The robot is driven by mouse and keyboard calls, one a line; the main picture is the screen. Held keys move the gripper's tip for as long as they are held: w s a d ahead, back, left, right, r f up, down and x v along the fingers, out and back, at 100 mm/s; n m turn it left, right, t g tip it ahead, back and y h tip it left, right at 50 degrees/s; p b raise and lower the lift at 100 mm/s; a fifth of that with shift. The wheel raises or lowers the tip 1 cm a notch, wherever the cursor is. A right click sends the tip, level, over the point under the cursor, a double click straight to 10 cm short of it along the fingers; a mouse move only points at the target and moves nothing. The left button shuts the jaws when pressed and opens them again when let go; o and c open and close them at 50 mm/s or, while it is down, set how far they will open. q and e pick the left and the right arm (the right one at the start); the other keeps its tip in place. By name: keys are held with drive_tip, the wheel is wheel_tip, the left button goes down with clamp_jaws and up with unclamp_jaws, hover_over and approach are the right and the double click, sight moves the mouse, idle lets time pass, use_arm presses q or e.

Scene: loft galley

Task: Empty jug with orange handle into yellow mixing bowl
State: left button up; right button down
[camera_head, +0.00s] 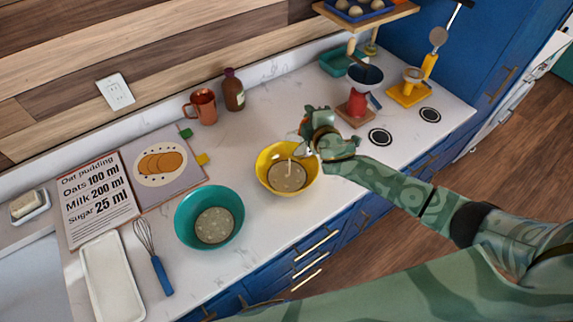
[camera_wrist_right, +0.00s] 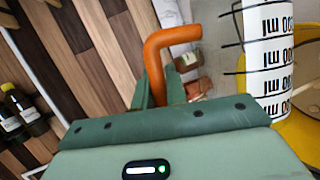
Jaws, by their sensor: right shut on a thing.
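The jug (camera_wrist_right: 268,55) is clear-looking with black scale marks and a white band of measure text. Its orange handle (camera_wrist_right: 158,58) is between the fingers of my right gripper (camera_wrist_right: 160,92), which is shut on it. In the head view my right gripper (camera_head: 322,142) is over the far right rim of the yellow mixing bowl (camera_head: 265,160), with the jug mostly hidden by the hand. A thin pale stream appears to fall into the bowl, which holds beige, speckled contents (camera_head: 288,180). The bowl's yellow also shows beyond the jug in the wrist view (camera_wrist_right: 304,130). My left gripper is out of view.
A teal bowl (camera_head: 182,218), whisk (camera_head: 155,262), white tray (camera_head: 112,283) and recipe board (camera_head: 95,200) are left. A copper mug (camera_head: 204,106) and brown bottle (camera_head: 233,90) stand behind. A red item (camera_head: 357,103) and yellow stand (camera_head: 407,96) are right. Counter between mug and yellow bowl is clear.

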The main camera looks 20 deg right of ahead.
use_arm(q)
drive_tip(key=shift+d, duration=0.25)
use_arm(e)
drive_tip(key=shift+s+a+r+n, duration=0.1)
drive_tip(key=shift+s+a+n, duration=0.05)
drive_tip(key=shift+a+n, duration=0.2)
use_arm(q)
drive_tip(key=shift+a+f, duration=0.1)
use_arm(e)
drive_tip(key=shift+d, duration=0.1)
